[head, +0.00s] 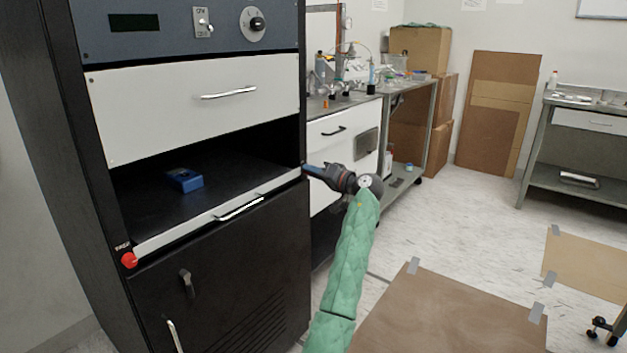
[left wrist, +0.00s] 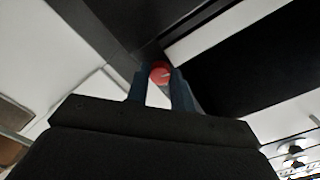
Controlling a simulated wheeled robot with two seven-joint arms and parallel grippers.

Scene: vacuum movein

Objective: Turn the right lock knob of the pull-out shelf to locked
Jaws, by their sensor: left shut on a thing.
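The pull-out shelf (head: 230,213) in the black cabinet has a pale front edge with a silver handle (head: 240,208). Its left lock knob (head: 129,260) is red, at the shelf's left front corner. My left gripper (head: 311,170) is at the shelf's right end, its fingers pointing left to the cabinet frame. In the left wrist view the red right lock knob (left wrist: 160,71) sits between the two fingertips (left wrist: 160,82), and the gripper is shut on it. In the head view this knob is hidden by the fingers. Its turn position cannot be told. My right gripper is not in view.
A blue device (head: 184,180) lies on the shelf. A white drawer (head: 200,105) is above and a black door (head: 225,285) below. A bench (head: 345,130) with lab items stands right behind my gripper. Brown floor mats (head: 450,315) lie on open floor at right.

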